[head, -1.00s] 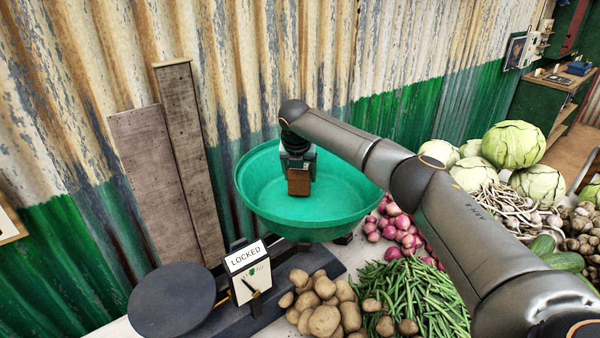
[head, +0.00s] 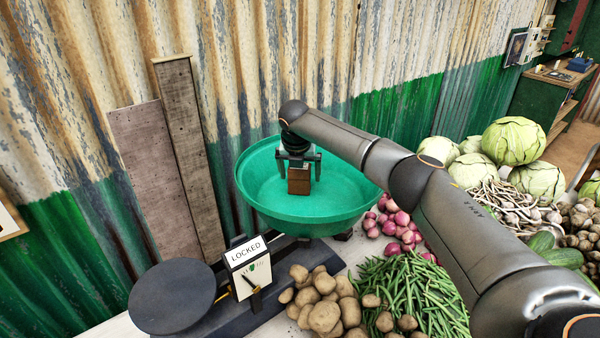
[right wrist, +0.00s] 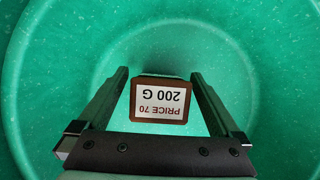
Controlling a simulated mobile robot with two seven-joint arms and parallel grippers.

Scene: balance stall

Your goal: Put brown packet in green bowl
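The brown packet (head: 299,181) is inside the green bowl (head: 345,208) on the balance scale. In the right wrist view the brown packet (right wrist: 160,99) shows a label reading "PRICE 70 200 G", with the green bowl (right wrist: 265,40) all round it. My right gripper (head: 299,168) is over the bowl, its fingers on either side of the packet. In the right wrist view my right gripper (right wrist: 160,85) is open, with a gap between each finger and the packet. My left gripper is not in view.
The scale carries a "LOCKED" sign (head: 245,256) and a dark round plate (head: 172,297) at left. Potatoes (head: 323,300), green beans (head: 410,295), red onions (head: 395,226) and cabbages (head: 513,144) crowd the right side. Wooden boards (head: 158,175) lean on the wall behind.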

